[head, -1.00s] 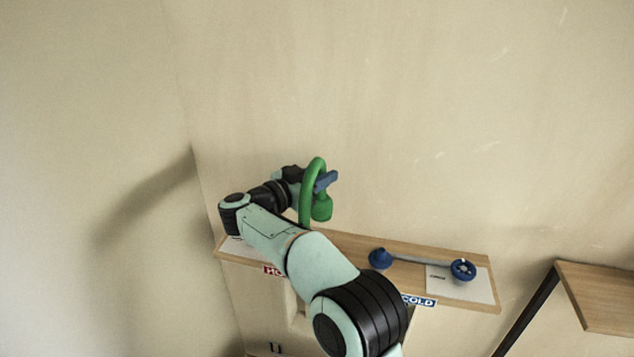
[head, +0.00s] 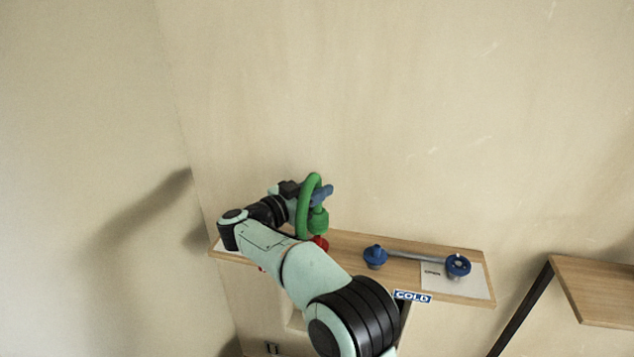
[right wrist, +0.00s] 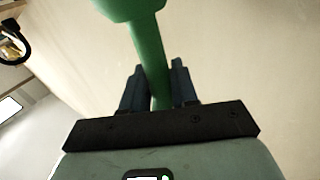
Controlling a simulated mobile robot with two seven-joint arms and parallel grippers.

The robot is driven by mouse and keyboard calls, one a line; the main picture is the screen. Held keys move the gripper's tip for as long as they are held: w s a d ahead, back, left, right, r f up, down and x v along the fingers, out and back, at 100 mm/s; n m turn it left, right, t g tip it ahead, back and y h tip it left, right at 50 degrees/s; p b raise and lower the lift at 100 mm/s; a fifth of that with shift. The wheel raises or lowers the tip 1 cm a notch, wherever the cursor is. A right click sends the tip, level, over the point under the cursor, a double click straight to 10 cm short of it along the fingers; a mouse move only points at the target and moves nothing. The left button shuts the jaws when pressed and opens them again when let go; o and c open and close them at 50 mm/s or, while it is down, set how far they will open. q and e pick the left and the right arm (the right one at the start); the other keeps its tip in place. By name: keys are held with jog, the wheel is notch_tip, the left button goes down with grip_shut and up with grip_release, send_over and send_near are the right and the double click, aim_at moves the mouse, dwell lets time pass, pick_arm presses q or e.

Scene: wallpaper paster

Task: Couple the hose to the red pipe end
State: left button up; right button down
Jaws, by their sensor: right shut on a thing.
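The green hose (head: 304,207) is bent into an arch, with a thicker coupling end (head: 318,221) hanging down on its right side. My right gripper (head: 318,193) is shut on the hose above the wooden shelf. In the right wrist view the hose (right wrist: 148,50) runs between the two dark fingers (right wrist: 160,88). The red pipe end (head: 320,243) shows on the shelf just below the coupling end. They look close in the head view, but I cannot tell whether they touch. My arm hides part of the red fitting. My left gripper is out of view.
The wooden shelf (head: 345,243) carries a blue pipe end (head: 375,256), a grey pipe (head: 415,258) and a blue valve wheel (head: 458,265). A COLD label (head: 412,296) is on its front. Another wooden surface (head: 600,290) stands at right. The wall is behind.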

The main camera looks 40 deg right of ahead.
aim_at(316, 213)
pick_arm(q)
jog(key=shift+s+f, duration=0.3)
pick_arm(e)
jog(key=shift+f, duration=0.75)
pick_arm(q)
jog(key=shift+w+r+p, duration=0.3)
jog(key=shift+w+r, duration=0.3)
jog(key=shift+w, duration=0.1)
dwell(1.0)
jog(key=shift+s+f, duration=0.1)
pick_arm(e)
jog(key=shift+f, duration=0.1)
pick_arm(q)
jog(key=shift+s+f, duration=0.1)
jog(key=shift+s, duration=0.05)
pick_arm(e)
jog(key=shift+f, duration=0.35)
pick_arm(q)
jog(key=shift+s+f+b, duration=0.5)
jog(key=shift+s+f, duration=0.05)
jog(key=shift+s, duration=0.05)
pick_arm(e)
jog(key=shift+f, duration=1.7)
jog(key=c, duration=0.8)
grip_release()
